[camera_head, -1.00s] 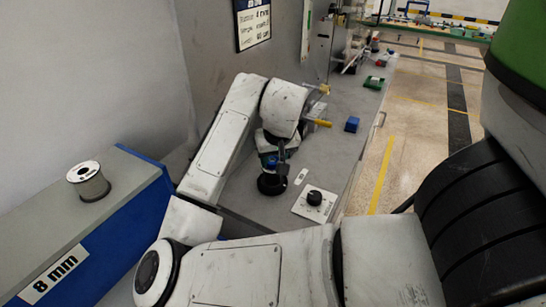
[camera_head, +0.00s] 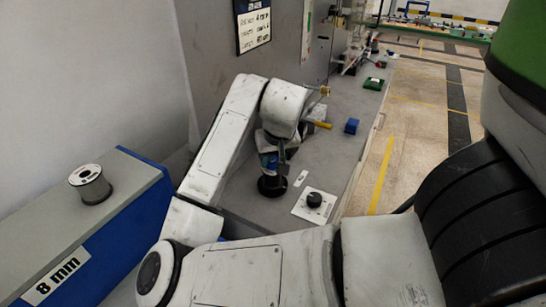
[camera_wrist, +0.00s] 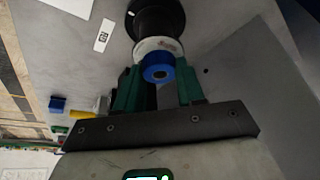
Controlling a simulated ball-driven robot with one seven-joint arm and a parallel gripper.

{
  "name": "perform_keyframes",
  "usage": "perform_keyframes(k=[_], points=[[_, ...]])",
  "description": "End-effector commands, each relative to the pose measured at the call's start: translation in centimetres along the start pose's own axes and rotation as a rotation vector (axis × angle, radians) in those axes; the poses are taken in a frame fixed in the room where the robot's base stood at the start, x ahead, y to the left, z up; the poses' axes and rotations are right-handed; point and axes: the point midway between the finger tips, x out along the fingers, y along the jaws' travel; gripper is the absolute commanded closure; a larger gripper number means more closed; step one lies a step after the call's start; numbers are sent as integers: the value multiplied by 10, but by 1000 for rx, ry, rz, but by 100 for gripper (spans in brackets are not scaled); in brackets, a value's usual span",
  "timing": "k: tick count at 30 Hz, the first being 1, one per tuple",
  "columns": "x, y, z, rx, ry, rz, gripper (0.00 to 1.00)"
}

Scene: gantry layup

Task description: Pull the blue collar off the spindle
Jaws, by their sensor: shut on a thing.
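The blue collar (camera_wrist: 160,66) shows in the wrist view as a short ring with a grey centre, seen end-on. It is on the spindle, whose pale section and round black base (camera_wrist: 157,14) show beyond it. My gripper (camera_wrist: 159,78) has its green fingers on either side of the collar and is shut on it. In the head view my gripper (camera_head: 276,163) is low over the spindle's black base (camera_head: 272,187) on the grey bench. My wrist and fingers hide most of the collar there.
A plate with a black knob (camera_head: 314,200) lies right of the spindle. A blue block (camera_head: 352,126), a yellow-handled tool (camera_head: 323,125) and a green tray (camera_head: 374,84) are farther along the bench. A wire spool (camera_head: 91,184) stands on the blue-sided box at left.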

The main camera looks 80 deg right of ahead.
Motion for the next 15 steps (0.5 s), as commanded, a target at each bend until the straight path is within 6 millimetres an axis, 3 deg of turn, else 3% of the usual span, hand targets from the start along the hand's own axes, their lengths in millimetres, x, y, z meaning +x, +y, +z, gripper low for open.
perform_keyframes(k=[15], points=[[-11, 0, -5, -1, 0, 1, 100]])
